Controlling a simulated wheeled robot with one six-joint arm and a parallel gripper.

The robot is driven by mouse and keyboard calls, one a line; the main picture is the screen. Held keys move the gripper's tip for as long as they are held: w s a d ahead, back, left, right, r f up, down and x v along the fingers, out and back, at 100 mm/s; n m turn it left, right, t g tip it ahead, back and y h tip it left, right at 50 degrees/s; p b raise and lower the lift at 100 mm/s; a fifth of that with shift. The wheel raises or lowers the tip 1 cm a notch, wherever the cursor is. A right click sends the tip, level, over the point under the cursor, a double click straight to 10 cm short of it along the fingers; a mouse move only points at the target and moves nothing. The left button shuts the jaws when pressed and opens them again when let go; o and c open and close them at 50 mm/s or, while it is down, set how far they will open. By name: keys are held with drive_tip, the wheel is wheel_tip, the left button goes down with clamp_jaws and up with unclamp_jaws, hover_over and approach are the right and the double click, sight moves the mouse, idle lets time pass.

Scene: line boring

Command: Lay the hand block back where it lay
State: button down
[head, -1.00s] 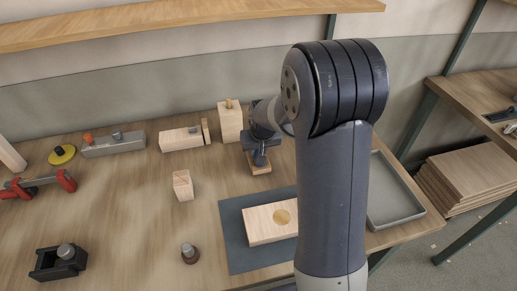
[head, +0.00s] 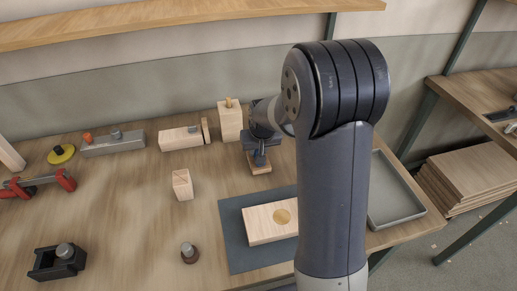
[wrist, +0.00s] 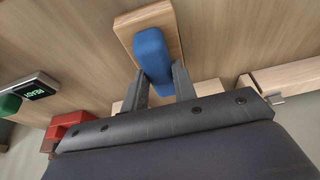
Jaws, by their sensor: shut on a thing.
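The hand block has a pale wooden base with a blue grip on top. It shows in the wrist view (wrist: 153,52) and, mostly covered by my gripper, in the head view (head: 260,169), near the back of the bench. My gripper (wrist: 161,84) is shut on the blue grip, one finger on each side. It also shows in the head view (head: 259,158), pointing down. The wooden base is at or very close to the bench top; I cannot tell whether it touches.
An upright wooden block (head: 230,122) stands just behind and left of it. A dark mat (head: 238,252) with a bored wooden block (head: 268,224) lies in front. A small wooden block (head: 182,184) stands to the left, and a grey tray (head: 410,213) is at the right.

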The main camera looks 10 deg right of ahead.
drive_tip(key=shift+f+b, duration=0.3)
drive_tip(key=shift+f, duration=0.2)
drive_tip(key=c, duration=1.1)
unclamp_jaws()
drive_tip(key=shift+o, duration=0.8)
drive_tip(key=o, duration=0.9)
drive_tip(key=shift+o, duration=0.2)
drive_tip(key=shift+r, duration=0.15)
drive_tip(key=shift+p+v, duration=2.6)
drive_tip(key=shift+v, duration=1.85)
